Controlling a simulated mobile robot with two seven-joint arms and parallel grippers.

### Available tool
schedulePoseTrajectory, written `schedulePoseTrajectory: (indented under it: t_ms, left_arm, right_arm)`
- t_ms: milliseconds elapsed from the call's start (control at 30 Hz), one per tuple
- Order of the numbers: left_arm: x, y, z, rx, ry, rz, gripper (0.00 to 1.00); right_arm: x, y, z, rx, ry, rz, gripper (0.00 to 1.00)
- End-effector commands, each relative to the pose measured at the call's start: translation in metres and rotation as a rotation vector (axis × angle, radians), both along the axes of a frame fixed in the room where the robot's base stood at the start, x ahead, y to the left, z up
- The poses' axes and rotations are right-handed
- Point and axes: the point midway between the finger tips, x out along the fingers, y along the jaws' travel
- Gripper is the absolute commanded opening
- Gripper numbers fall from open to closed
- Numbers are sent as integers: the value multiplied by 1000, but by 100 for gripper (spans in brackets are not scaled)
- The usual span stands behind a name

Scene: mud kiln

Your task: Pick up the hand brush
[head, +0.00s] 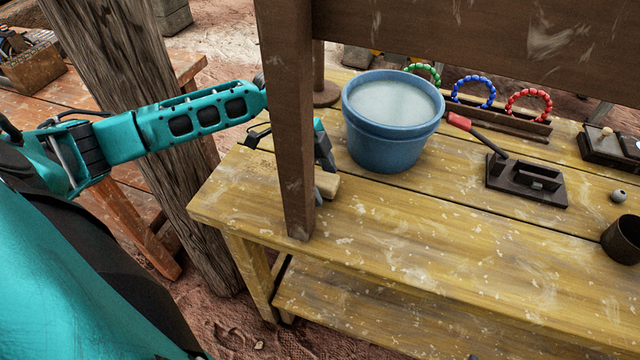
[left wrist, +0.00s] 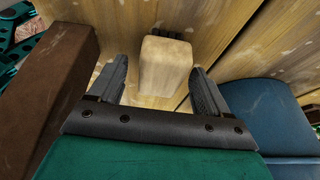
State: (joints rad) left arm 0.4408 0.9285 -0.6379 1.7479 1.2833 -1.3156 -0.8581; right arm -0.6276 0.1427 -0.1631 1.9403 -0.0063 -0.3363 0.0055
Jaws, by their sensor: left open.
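The hand brush appears as a pale wooden block with dark bristles at its far end (left wrist: 165,66) in the left wrist view. In the head view its pale block (head: 328,184) lies on the yellow wooden bench, partly hidden by a brown post. My left gripper (head: 325,163) is just above it, partly behind the same post. In the left wrist view my left gripper (left wrist: 160,70) is open, with one dark finger on each side of the block and gaps visible. I cannot tell how far the fingertips reach down beside it. My right gripper is not in view.
The brown post (head: 289,130) stands close beside my left gripper. A blue bucket of pale liquid (head: 385,150) stands to its right. A dark tool with a red-tipped lever (head: 525,182) and a dark cup (head: 622,240) are farther right. The bench front (head: 400,240) is clear.

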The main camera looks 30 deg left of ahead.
Motion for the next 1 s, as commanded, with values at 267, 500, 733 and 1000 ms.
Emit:
schedulePoseTrajectory:
  t_ms: [267,500,733,1000]
  left_arm:
    - [0,-1,-2,0,-1,0,73]
    - [0,-1,-2,0,-1,0,50]
    - [0,0,-2,0,-1,0,28]
    - [1,0,-1,0,-2,1,21]
  right_arm:
    - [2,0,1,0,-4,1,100]
    - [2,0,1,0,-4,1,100]
    - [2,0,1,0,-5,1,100]
    - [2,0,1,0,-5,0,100]
